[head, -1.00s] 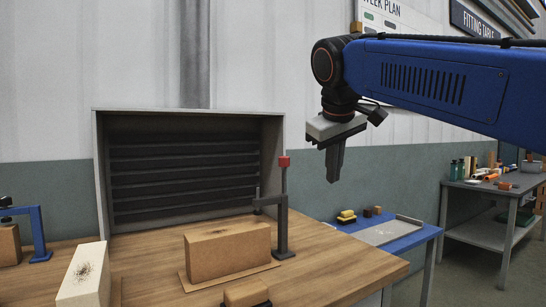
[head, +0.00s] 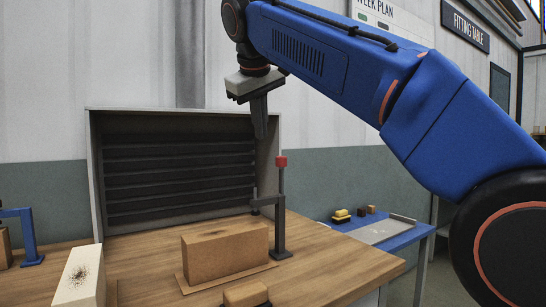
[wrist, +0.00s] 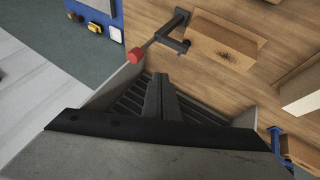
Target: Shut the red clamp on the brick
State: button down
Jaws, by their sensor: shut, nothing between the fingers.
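The clamp is a dark post with a red-tipped upright handle (head: 281,163) and a short dark side arm (head: 266,201). It stands at the right end of a tan brick (head: 225,254) with a dark mark on top. In the wrist view the red tip (wrist: 135,56) is near my fingers, and the side arm ends beside the brick (wrist: 222,46); whether it touches is unclear. My gripper (head: 262,134) is shut and empty, pointing down, higher than the red tip and left of it in the head view. Its fingers (wrist: 158,80) also show in the wrist view.
A grey slatted hood (head: 92,180) stands behind the brick. A pale marked brick (head: 80,280) and a blue clamp (head: 28,235) are at left. A blue side table (head: 415,232) with a tray and small blocks is at right. Another small brick (head: 246,294) is in front.

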aim_at(281, 157)
jog(key=w+d+f, duration=0.3)
jog(key=w+f, duration=0.5)
jog(key=w, duration=0.1)
dwell(0.5)
dwell(0.4)
jog(key=shift+w+d+r+m+g+y, duration=0.2)
jog(key=shift+w+d+g+y, duration=0.15)
jog(key=shift+d, duration=0.2)
jog(key=shift+w+d+r+m+g+y, duration=0.1)
jog(key=shift+w+d+m+g+y, duration=0.15)
jog(key=shift+w+d+y, duration=0.25)
jog(key=w+d+f+m+g+y, duration=0.1)
jog(key=w+d+f+g+y, duration=0.2)
jog(key=w+d+y, duration=0.2)
jog(key=d, duration=0.3)
jog(key=shift+w+d+f+m+g, duration=0.2)
jog(key=shift+w+f+m+g, duration=0.05)
jog(key=shift+f+m+g, duration=0.1)
